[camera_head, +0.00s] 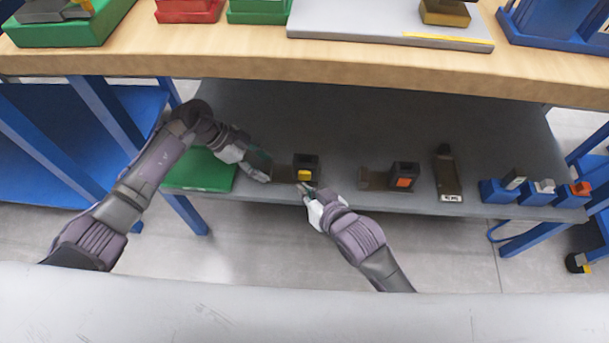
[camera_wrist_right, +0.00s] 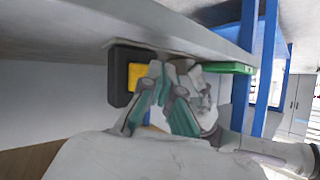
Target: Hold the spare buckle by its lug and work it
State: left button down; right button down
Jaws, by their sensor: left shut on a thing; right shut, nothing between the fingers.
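A buckle with a black body (camera_head: 306,160) and a yellow button (camera_head: 304,175) is at the middle of the lower shelf. Its flat brown lug (camera_head: 284,173) points left. My left gripper (camera_head: 268,173) is shut on that lug at its left end. My right gripper (camera_head: 304,188) is shut and empty, with its tips just in front of the yellow button. In the right wrist view the black body (camera_wrist_right: 118,72) and yellow button (camera_wrist_right: 135,76) are beside my right fingertips (camera_wrist_right: 166,72), which partly cover the button. I cannot tell whether the tips touch it.
A similar buckle with an orange button (camera_head: 404,182) stands to the right. A green tray (camera_head: 203,172) is at the left. The wooden tabletop (camera_head: 250,66) overhangs the grey shelf (camera_head: 350,120).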

jog(key=s, duration=0.5)
jog(key=shift+a, duration=0.1)
dwell(0.5)
pick_arm(q)
jog(key=shift+c, duration=1.8)
grip_release()
jog(key=shift+r, duration=0.1)
jog(key=v, duration=1.2)
jog(key=s+p, duration=1.2)
jog(key=s, duration=0.2)
jog(key=shift+a, duration=0.25)
pick_arm(e)
notch_tip(320, 180, up, 12)
